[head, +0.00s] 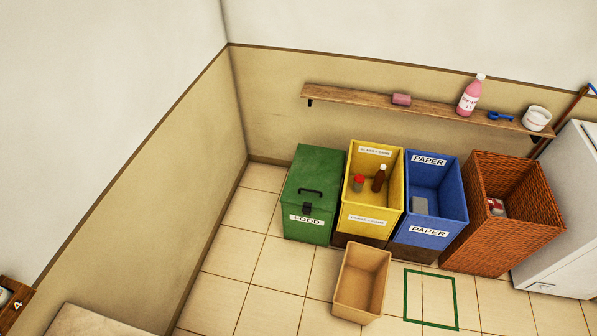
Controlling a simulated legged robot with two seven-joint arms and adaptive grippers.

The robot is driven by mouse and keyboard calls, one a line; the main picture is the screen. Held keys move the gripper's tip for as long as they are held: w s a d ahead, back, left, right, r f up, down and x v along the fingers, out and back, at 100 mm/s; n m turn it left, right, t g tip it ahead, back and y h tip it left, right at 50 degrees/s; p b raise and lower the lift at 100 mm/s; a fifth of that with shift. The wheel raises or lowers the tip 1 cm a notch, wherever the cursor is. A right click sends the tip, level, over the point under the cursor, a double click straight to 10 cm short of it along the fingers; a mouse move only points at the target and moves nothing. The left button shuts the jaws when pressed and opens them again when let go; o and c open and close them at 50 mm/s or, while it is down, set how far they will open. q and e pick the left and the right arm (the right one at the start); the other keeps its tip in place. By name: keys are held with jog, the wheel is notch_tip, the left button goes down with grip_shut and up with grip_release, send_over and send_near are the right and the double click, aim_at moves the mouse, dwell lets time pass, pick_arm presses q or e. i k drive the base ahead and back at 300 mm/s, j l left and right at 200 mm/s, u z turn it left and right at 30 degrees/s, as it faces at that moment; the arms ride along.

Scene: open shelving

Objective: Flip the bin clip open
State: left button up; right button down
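The green FOOD bin (312,180) stands at the left end of a row of bins, with its lid down. A small black clip (307,208) sits at the lid's front edge, just above the FOOD label (306,219). The clip is too small to tell clearly whether it is fastened. A black handle (311,191) lies on the lid behind the clip. Neither of my grippers is in view.
Right of it stand a yellow bin (366,212), a blue bin (429,232), a wicker basket (500,236) and a white cabinet (565,220). An open tan box (349,296) stands in front, beside a green floor outline (406,295). A wall shelf (350,97) hangs above.

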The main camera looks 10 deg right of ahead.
aim_at(306, 210)
jog(key=i+j, duration=0.1)
jog(key=i, duration=0.4)
jog(key=i+j, duration=0.1)
jog(key=i, duration=0.35)
jog(key=i+j, duration=0.1)
jog(key=i, duration=0.4)
jog(key=i+j+z, duration=0.2)
jog(key=i, duration=0.25)
jog(key=i+j, duration=0.05)
jog(key=j, duration=0.05)
